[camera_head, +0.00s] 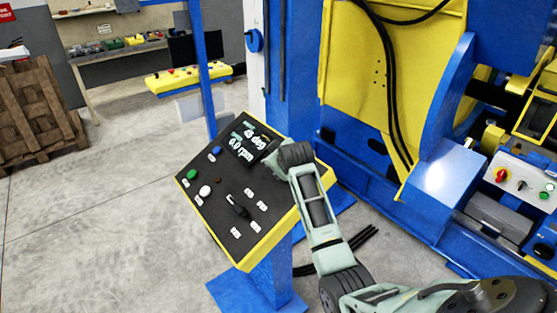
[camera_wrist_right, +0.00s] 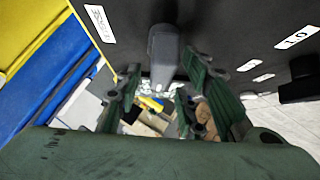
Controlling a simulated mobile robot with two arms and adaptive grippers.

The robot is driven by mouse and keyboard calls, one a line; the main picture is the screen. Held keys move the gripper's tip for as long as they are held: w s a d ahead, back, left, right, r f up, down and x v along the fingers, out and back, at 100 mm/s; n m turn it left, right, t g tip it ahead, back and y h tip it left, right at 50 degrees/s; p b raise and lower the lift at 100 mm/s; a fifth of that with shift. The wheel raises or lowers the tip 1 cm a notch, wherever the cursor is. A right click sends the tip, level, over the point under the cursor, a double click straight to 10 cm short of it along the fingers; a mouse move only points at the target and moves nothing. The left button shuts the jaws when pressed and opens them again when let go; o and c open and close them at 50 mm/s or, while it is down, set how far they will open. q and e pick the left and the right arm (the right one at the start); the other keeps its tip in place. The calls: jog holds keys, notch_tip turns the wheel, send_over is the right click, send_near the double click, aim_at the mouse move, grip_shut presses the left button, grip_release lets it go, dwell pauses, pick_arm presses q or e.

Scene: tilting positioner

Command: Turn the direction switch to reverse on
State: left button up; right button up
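The control panel (camera_head: 215,222) has a sloping black face with yellow edges on a blue post. In the right wrist view, a grey switch knob (camera_wrist_right: 166,50) sticks out from the dark panel face, near a white label (camera_wrist_right: 100,22) that seems to read REVERSE. My right gripper (camera_wrist_right: 157,110) is open, with its green fingers on either side of the knob; I cannot tell whether either touches it. In the head view, my right gripper (camera_head: 268,160) is at the panel's upper right edge, and it and my wrist hide the switch there. My left gripper is not in view.
The panel also carries a black rotary knob (camera_head: 238,206) ringed by labels, green, white and blue buttons, and a display (camera_head: 250,145). The large blue and yellow positioner (camera_head: 375,90) stands behind at right. Wooden pallets (camera_head: 38,118) are at left; the floor left of the panel is clear.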

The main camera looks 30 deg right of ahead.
jog(key=shift+c, duration=0.5)
grip_shut()
